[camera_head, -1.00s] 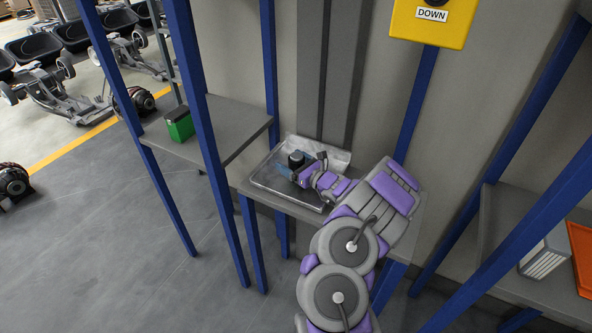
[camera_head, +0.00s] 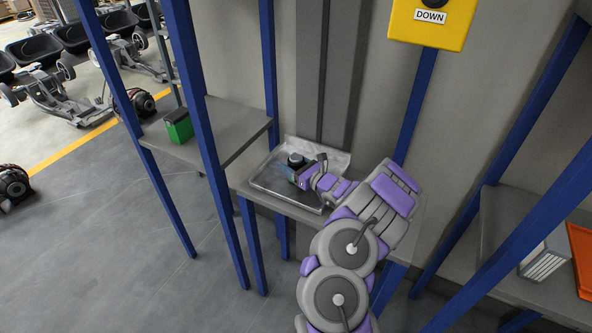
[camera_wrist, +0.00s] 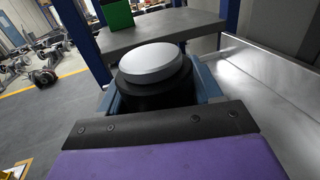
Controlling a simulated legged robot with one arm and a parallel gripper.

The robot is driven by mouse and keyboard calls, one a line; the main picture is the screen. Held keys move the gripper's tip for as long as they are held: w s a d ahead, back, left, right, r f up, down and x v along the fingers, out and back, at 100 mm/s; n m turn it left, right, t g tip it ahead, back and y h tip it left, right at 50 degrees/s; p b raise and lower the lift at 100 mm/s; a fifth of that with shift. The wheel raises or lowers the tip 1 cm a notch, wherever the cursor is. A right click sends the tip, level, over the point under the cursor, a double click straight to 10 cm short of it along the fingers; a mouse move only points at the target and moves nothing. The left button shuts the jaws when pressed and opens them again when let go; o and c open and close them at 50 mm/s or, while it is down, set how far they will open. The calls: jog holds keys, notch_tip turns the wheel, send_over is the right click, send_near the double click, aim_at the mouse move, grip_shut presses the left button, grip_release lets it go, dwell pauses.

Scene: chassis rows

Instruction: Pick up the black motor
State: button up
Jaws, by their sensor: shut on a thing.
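The black motor (camera_head: 296,159) has a round body with a pale grey cap. It is over the clear metal tray (camera_head: 268,185) on the middle shelf. In the wrist view the motor (camera_wrist: 155,78) stands upright between the blue fingers of my gripper (camera_wrist: 160,98), which are shut on it from both sides. My gripper (camera_head: 290,171) reaches in from the right in the head view. The motor's underside is hidden, so I cannot tell whether it touches the tray.
A green box (camera_head: 179,125) sits on the left shelf (camera_head: 235,122). Blue posts (camera_head: 195,85) stand between the shelves. A yellow DOWN button box (camera_head: 430,22) hangs above. A white box (camera_head: 545,258) and orange tray (camera_head: 582,260) are on the right shelf.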

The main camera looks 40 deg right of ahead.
grip_shut()
jog(key=shift+d+r, duration=0.1)
jog(key=shift+r, duration=0.1)
